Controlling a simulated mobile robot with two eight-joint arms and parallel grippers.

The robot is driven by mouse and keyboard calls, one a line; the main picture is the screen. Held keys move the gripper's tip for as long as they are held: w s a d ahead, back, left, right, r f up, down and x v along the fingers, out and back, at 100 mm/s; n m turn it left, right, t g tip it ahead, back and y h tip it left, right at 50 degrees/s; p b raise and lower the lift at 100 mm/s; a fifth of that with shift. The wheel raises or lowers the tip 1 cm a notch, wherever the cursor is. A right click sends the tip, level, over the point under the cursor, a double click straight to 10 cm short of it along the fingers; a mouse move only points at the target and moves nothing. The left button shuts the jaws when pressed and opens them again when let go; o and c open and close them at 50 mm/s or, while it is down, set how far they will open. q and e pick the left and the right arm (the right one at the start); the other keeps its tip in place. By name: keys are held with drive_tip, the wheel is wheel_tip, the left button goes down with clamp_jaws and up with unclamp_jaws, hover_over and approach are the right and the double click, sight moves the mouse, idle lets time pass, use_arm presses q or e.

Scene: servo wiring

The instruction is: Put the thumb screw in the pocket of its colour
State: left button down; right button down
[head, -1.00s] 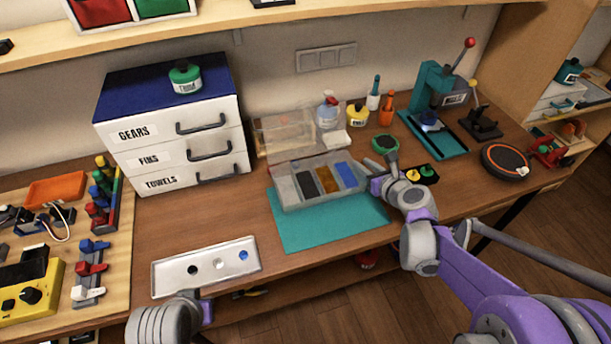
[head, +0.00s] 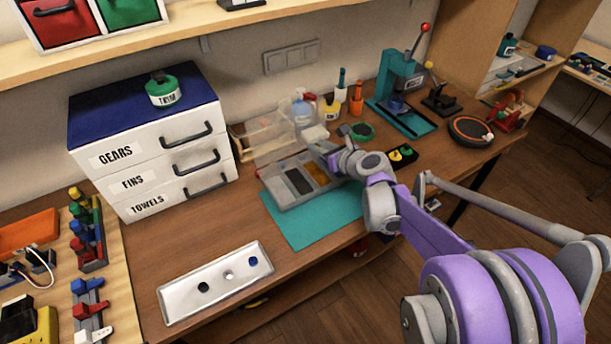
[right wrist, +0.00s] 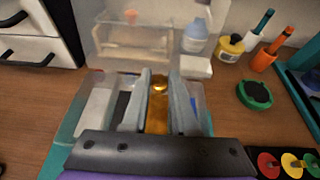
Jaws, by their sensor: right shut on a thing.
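A clear-lidded sorting box (head: 283,203) stands open on a teal mat (head: 310,222), with pale, dark and orange pockets showing in the head view. My right gripper (head: 322,150) is over its right part. In the right wrist view the gripper (right wrist: 160,78) is shut on a small gold-orange thumb screw (right wrist: 160,87), with the orange pocket (right wrist: 157,120) behind and below it. The arm hides the box's right end, where the blue pocket is. A metal tray (head: 190,305) at the front holds a black, a white and a blue round piece. My left gripper is out of view.
The raised clear lid (head: 272,140) stands behind the pockets. Bottles, a green round dish (head: 361,132) and a teal press (head: 397,90) stand behind and right. A dark panel with coloured knobs (head: 403,154) lies right of the box. White drawers (head: 150,160) stand left.

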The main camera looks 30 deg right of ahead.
hover_over(319, 178)
wheel_tip(319, 178, down, 6)
drive_tip(key=shift+w+d+r+b, duration=0.1)
drive_tip(key=shift+r+b, duration=0.1)
drive_tip(key=shift+b, duration=0.1)
drive_tip(key=shift+f, duration=2.05)
drive_tip(key=shift+b, duration=0.3)
drive_tip(key=shift+f, duration=0.2)
drive_tip(key=c, duration=1)
unclamp_jaws()
drive_tip(key=shift+r, duration=0.1)
